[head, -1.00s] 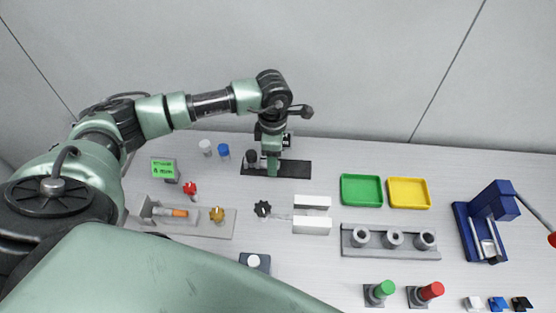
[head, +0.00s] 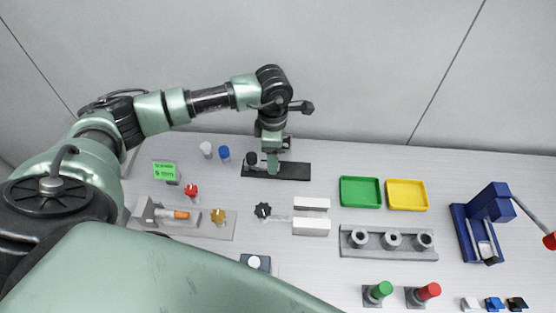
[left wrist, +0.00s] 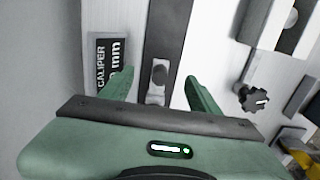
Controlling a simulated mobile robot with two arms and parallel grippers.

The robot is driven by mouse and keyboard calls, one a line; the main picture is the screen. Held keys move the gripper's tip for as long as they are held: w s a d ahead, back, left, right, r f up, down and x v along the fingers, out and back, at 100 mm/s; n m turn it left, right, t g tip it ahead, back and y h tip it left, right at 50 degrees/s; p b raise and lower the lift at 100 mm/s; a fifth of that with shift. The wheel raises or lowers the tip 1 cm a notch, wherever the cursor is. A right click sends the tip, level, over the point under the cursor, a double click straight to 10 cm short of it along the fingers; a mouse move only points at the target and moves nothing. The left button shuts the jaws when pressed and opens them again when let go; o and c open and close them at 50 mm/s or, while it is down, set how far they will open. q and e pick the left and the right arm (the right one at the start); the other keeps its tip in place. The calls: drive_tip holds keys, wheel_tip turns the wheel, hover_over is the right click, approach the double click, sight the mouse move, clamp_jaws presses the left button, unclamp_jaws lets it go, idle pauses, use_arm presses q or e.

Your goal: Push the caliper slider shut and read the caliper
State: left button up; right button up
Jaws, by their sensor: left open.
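The caliper is a long dark plate (head: 292,171) at the back of the table, left of centre in the head view. In the left wrist view its dark strip (left wrist: 172,30) runs between my fingers, with a small grey block, apparently the slider (left wrist: 157,96), on it. My left gripper (head: 273,168) points down over the plate. In the wrist view it is open (left wrist: 160,80), with one finger on each side of the strip; contact cannot be told. The caliper display (left wrist: 113,62) is partly hidden by a finger; "CALIPER" and "mm" show, but the full number is not readable.
Green (head: 360,205) and yellow (head: 407,209) trays lie to the right. The table between plate and trays is clear.

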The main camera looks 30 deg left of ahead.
use_arm(q)
drive_tip(key=shift+r+p, duration=1.75)
drive_tip(key=shift+r, duration=1.65)
